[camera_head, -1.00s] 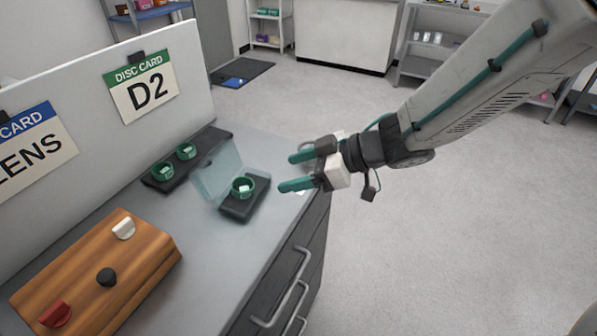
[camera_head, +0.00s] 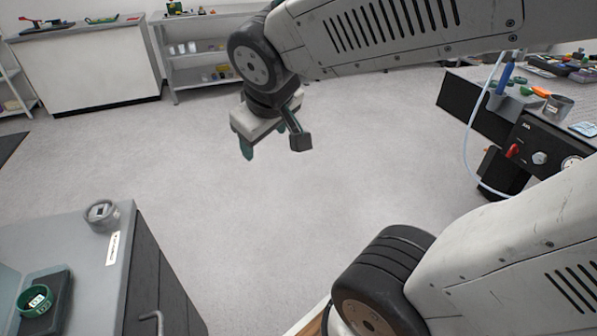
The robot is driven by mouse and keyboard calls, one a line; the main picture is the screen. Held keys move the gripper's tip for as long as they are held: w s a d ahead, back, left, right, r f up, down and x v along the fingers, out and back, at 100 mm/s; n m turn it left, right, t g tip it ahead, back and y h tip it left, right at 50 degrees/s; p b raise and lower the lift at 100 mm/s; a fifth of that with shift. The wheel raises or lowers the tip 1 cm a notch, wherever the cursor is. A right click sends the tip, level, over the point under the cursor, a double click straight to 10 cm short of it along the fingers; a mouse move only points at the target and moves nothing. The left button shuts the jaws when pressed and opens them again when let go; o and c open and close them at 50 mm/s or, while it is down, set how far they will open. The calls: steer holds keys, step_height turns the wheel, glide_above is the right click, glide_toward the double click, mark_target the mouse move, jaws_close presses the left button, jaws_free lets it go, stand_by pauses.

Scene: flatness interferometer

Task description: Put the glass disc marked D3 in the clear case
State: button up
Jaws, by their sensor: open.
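A green-rimmed round piece with a white tag (camera_head: 37,300) sits on the dark base (camera_head: 60,308) of the clear case at the lower left; its marking is too small to read surely. Part of the case's pale, see-through lid (camera_head: 8,287) shows at the left edge, standing open. I cannot make out which disc is D3. My gripper (camera_head: 263,142) hangs over open floor at the upper middle, fingers pointing down, open and with nothing seen in it. It is well away from the case, to its right and above in the picture.
A grey ring-shaped piece (camera_head: 102,214) stands near the corner of the grey bench (camera_head: 60,238), beside a white label. Another bench (camera_head: 470,98) at the right carries tools, a metal cup (camera_head: 558,107) and a box with knobs. Open floor lies between the benches.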

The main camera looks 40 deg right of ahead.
steer(key=s+a+m+g+y, duration=0.1)
steer(key=s+g, duration=0.3)
steer(key=s, duration=0.8)
steer(key=shift+s+a+y, duration=0.25)
steer(key=shift+a+y, duration=0.35)
steer(key=shift+a, duration=0.05)
